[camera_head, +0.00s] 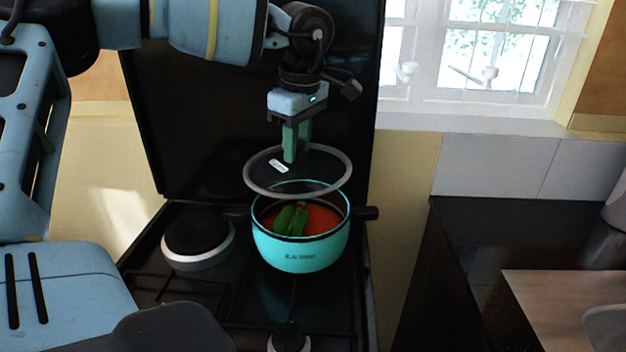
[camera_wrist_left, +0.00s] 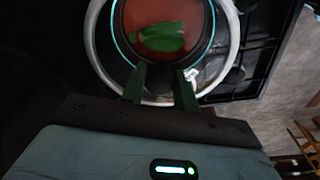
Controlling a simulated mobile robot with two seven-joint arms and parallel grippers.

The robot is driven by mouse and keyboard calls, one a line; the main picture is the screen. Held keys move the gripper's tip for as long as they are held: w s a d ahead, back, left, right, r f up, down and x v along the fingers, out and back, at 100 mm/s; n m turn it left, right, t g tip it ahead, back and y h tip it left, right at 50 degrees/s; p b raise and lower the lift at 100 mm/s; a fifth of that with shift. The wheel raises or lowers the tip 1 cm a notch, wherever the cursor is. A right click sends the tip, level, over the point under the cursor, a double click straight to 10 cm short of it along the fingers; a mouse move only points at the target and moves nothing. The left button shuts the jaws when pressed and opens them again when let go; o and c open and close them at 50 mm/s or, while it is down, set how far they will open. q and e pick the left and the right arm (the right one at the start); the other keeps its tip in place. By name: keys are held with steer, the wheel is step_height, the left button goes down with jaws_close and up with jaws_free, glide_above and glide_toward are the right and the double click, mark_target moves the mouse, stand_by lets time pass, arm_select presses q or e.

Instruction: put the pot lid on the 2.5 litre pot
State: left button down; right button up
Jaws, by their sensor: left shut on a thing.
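The turquoise pot (camera_head: 300,252) stands on the stove, with red contents and a green piece inside. The pot lid (camera_head: 340,187), clear glass with a grey rim, hangs a little above the pot, apart from its rim at the front. My left gripper (camera_head: 292,158) points down from above and is shut on the lid near its middle. In the left wrist view the lid's rim (camera_wrist_left: 92,45) circles the pot's red contents (camera_wrist_left: 155,40), and the gripper fingers (camera_wrist_left: 163,88) reach in from below. The knob is hidden between the fingers. My right gripper is not in view.
The black stove (camera_head: 180,290) has a round hotplate (camera_head: 198,240) left of the pot and a raised black cover (camera_head: 200,130) behind. The pot's dark handle (camera_head: 365,213) sticks out right. A dark counter (camera_head: 480,240) stands at the right, beyond a gap.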

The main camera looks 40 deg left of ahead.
mark_target(299, 157)
arm_select(q)
steer(key=f, duration=0.2)
steer(key=f+b, duration=0.1)
steer(key=f, duration=0.1)
steer(key=shift+w+a, duration=0.1)
steer(key=shift+w, duration=0.25)
steer(key=shift+s, duration=0.1)
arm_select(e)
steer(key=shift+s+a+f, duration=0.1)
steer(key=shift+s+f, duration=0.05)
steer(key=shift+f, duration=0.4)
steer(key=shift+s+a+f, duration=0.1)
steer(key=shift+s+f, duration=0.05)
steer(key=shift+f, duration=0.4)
arm_select(q)
steer(key=shift+d+f+b, duration=0.15)
steer(key=shift+d+b, duration=0.05)
steer(key=shift+b, duration=0.2)
step_height(299, 157, down, 3)
steer(key=shift+f+b, duration=0.15)
steer(key=shift+b, duration=0.85)
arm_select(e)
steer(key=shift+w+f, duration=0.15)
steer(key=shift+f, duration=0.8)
